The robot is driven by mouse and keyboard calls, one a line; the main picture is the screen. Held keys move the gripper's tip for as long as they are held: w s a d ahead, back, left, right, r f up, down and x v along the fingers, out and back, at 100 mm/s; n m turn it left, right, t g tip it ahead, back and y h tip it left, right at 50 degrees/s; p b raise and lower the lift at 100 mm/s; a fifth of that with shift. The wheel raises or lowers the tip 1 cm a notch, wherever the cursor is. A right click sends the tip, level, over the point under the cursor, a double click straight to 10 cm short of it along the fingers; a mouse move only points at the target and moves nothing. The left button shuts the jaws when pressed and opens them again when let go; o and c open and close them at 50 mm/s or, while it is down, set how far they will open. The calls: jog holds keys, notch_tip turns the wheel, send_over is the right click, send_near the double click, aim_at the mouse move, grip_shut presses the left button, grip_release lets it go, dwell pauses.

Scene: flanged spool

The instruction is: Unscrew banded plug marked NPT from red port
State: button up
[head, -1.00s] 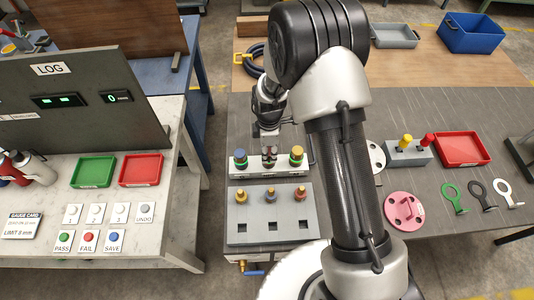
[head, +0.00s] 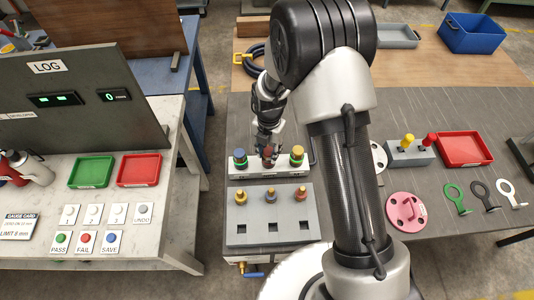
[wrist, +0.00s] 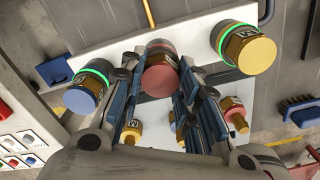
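A white block (head: 281,167) carries three ports in a row. A red-capped plug (wrist: 159,78) with a brass body sits in the middle port, between the fingers of my gripper (wrist: 157,72). The fingers stand spread, one on each side of it, and no firm contact shows. In the head view my gripper (head: 267,146) points down over this plug and partly hides it. A blue-capped plug (wrist: 83,97) and a yellow-capped plug (wrist: 253,55) stand at either side, each with a green lit ring. The band markings are too small to read surely.
A grey rack (head: 269,228) in front holds several brass plugs and has square holes. To the right are a pink fixture (head: 404,212), a red tray (head: 464,149) and ring gauges (head: 456,198). The left bench has a LOG panel (head: 76,98), trays and buttons.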

jog(key=o, duration=0.6)
jog(key=shift+c, duration=0.2)
jog(key=m, duration=0.5)
jog(key=shift+m+b, duration=0.3)
jog(key=shift+b, duration=0.1)
jog(key=m, duration=0.5)
jog(key=shift+m, duration=0.3)
jog(key=m+b, duration=0.1)
jog(key=m, duration=1.1)
jog(key=shift+m, duration=0.4)
jog(key=shift+c, duration=0.2)
